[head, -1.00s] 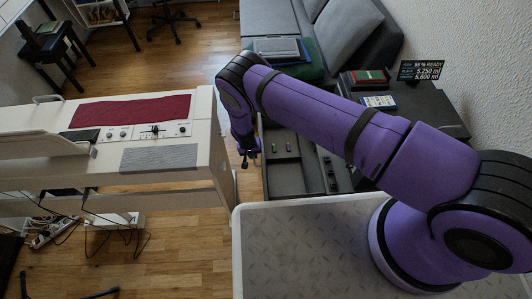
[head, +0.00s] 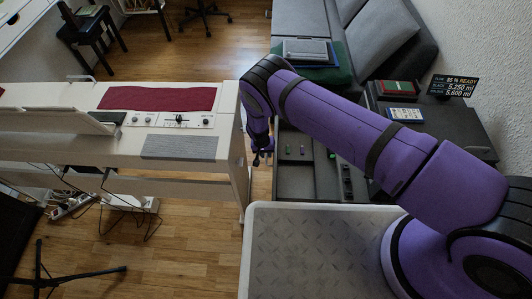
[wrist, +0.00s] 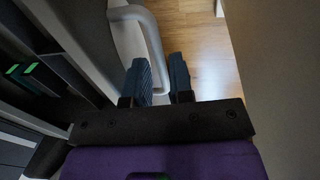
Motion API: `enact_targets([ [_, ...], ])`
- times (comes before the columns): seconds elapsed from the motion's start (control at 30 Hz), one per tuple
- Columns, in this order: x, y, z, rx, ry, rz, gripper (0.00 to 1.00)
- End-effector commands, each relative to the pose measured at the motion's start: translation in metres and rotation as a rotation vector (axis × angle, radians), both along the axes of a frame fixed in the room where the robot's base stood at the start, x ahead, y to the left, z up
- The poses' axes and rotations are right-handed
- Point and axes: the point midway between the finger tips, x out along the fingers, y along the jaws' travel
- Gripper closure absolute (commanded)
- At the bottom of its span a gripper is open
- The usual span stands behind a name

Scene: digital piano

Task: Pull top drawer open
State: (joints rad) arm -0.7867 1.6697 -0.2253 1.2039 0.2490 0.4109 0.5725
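The top drawer (head: 295,190) is a dark grey tray standing well out to the left from the dark cabinet (head: 465,130) in the head view. Small green and purple items and a row of dark items lie in it. My gripper (head: 263,157) is at the drawer's left, front side. In the wrist view a pale grey curved handle (wrist: 147,27) runs down between the two dark ribbed fingers of my gripper (wrist: 161,80). The fingers are close together, with the bar between them. The exact contact is hidden.
The white piano (head: 228,125) stands just left of my gripper, with a narrow floor gap between it and the drawer. A red book (head: 396,87) and a blue-white box (head: 404,114) lie on the cabinet. A grey sofa (head: 300,18) is behind.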

Motion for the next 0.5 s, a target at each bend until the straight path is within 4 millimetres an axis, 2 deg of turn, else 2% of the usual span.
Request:
enact_targets([
  [0.23, 0.001, 0.004, 0.018, 0.001, -0.001, 0.000, 0.79],
  [0.5, 0.001, 0.013, 0.065, 0.001, -0.001, 0.000, 0.79],
])
